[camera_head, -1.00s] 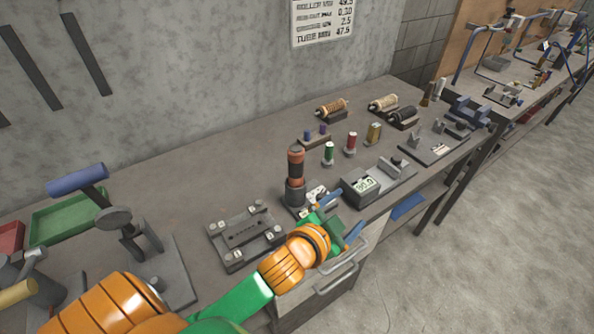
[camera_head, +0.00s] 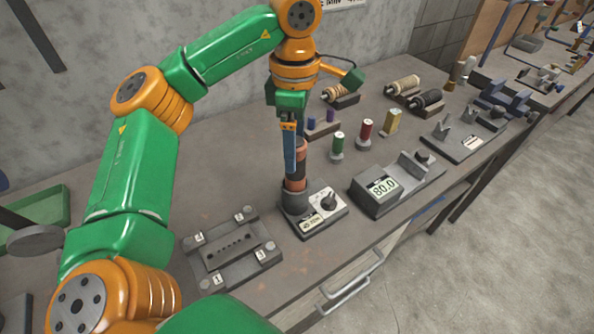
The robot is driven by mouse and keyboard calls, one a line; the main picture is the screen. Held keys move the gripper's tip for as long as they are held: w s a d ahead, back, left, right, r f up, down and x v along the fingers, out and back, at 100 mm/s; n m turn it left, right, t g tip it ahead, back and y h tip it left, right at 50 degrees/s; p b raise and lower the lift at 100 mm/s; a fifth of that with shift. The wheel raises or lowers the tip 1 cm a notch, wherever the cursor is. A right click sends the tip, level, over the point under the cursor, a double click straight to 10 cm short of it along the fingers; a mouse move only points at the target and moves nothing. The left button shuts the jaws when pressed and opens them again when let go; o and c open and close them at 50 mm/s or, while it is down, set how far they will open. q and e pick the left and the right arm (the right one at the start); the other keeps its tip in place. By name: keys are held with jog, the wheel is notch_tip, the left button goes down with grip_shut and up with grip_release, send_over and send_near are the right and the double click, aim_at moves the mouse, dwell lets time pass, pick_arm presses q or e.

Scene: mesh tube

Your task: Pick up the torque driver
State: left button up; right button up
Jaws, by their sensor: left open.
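The torque driver (camera_head: 302,150) has an orange and black grip and stands upright in a dark round holder (camera_head: 294,200), on a base with a dial and label plate. My left gripper (camera_head: 290,168) points straight down over the driver. One blue finger hangs in front of the driver's left side and covers part of it. The other finger is hidden. The jaws are open around or beside the grip; I cannot tell whether they touch it. My right gripper is not in view.
A grey plate fixture (camera_head: 228,262) lies left of the holder, and a grey device with a display (camera_head: 372,196) stands to its right. Small green (camera_head: 337,145) and red (camera_head: 366,131) spools stand behind. Wire spools and fixtures sit farther back.

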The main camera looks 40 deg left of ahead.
aim_at(295, 178)
pick_arm(q)
notch_tip(295, 178, down, 5)
jog(key=shift+s+r+p, duration=0.15)
jog(key=shift+r+p, duration=0.05)
jog(key=shift+p, duration=0.5)
jog(key=shift+a+f, duration=0.1)
jog(key=shift+f, duration=0.2)
jog(key=shift+d, duration=0.2)
jog(key=c, duration=0.7)
jog(key=shift+r, duration=0.1)
grip_shut()
